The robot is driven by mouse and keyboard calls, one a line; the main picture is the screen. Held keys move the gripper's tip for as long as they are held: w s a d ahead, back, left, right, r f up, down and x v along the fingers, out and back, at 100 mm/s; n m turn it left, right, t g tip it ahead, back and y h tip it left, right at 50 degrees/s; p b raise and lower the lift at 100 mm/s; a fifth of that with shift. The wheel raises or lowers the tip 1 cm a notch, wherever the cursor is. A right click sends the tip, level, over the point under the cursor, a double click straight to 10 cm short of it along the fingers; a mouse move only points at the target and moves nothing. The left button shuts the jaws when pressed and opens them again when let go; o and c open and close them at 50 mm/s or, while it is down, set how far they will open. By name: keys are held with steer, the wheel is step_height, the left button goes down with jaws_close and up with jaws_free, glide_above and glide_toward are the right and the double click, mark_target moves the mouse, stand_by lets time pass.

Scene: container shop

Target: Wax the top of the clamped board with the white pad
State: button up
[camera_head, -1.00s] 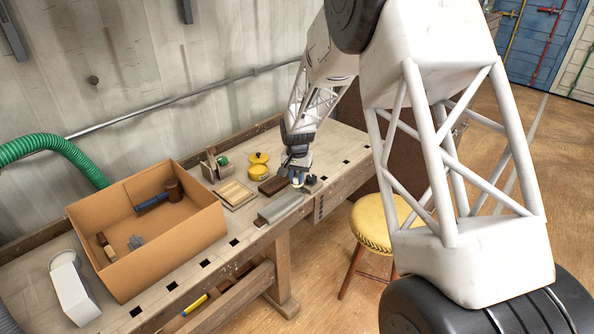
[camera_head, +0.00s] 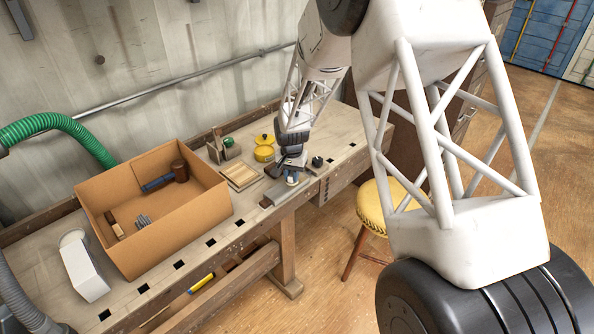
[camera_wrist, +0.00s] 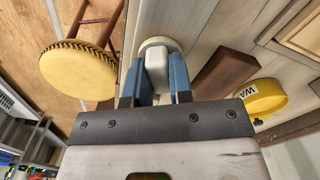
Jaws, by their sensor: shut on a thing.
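My gripper (camera_head: 291,176) is shut on the white pad (camera_wrist: 157,57). The pad is a rounded white piece with a wider pale rim, held between the blue fingers in the wrist view. In the head view, the pad and gripper are over the grey clamped board (camera_head: 274,197) at the bench's front edge. The gripper covers part of the board. I cannot tell whether the pad touches its top. The yellow wax tin (camera_head: 264,154) stands behind the gripper; it also shows in the wrist view (camera_wrist: 265,99).
A dark brown block (camera_wrist: 226,73) lies close beside the gripper. A pale wooden panel (camera_head: 240,175) lies on the bench (camera_head: 205,228) to the left. A cardboard box (camera_head: 185,228) with tools stands farther left. A yellow stool (camera_head: 370,213) is in front. A dark knob (camera_head: 317,161) is right of the gripper.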

mark_target(300, 176)
steer(key=shift+s+a, duration=3.65)
steer(key=shift+s, duration=0.05)
steer(key=shift+w+d+f, duration=0.1)
steer(key=shift+w+d, duration=5.05)
steer(key=shift+w, duration=0.05)
steer(key=shift+w+d, duration=0.5)
steer(key=shift+d, duration=0.05)
step_height(300, 176, up, 8)
steer(key=shift+s+a+f, duration=0.1)
